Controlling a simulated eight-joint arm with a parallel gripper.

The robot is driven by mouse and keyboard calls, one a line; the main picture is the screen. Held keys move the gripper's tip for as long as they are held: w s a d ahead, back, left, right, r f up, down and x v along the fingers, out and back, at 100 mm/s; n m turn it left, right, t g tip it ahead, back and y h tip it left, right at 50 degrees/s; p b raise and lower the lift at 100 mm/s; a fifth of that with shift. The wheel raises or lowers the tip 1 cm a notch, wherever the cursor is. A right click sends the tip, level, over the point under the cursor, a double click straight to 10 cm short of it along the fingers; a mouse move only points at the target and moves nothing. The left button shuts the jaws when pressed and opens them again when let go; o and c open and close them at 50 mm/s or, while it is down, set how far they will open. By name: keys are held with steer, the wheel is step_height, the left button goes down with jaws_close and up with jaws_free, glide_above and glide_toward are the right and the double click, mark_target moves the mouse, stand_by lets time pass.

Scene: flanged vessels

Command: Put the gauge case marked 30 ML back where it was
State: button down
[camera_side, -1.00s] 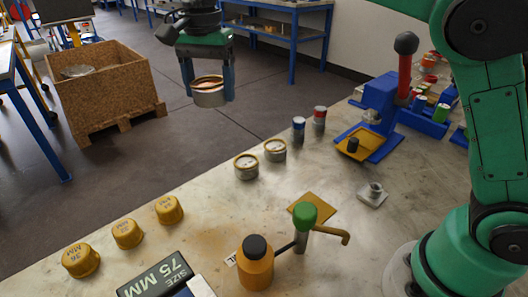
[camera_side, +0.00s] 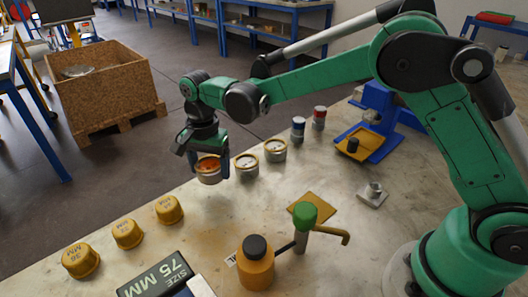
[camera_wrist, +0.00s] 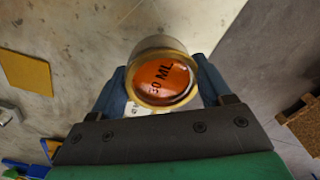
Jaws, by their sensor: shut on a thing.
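My gripper (camera_side: 208,168) is shut on a round metal gauge case with an orange face (camera_side: 208,164), held upright near the far edge of the bench. In the wrist view the case (camera_wrist: 165,80) sits between my two blue fingers, and its face reads "30 ML", the first digit partly lost in glare. In the side view two similar cases with pale faces, a nearer one (camera_side: 246,166) and a farther one (camera_side: 275,150), stand in a row just right of it. I cannot tell whether the held case touches the bench.
Several yellow caps (camera_side: 127,233) stand at front left by a "SIZE 75 MM" block (camera_side: 155,274). An orange bottle (camera_side: 255,264) and a green-topped post (camera_side: 305,216) stand in front. Two small cans (camera_side: 299,129) are behind the cases. A wooden crate (camera_side: 100,90) stands on the floor.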

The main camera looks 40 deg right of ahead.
mark_target(215, 191)
steer(key=shift+f, duration=2.1)
jaws_free()
steer(key=shift+f, duration=0.15)
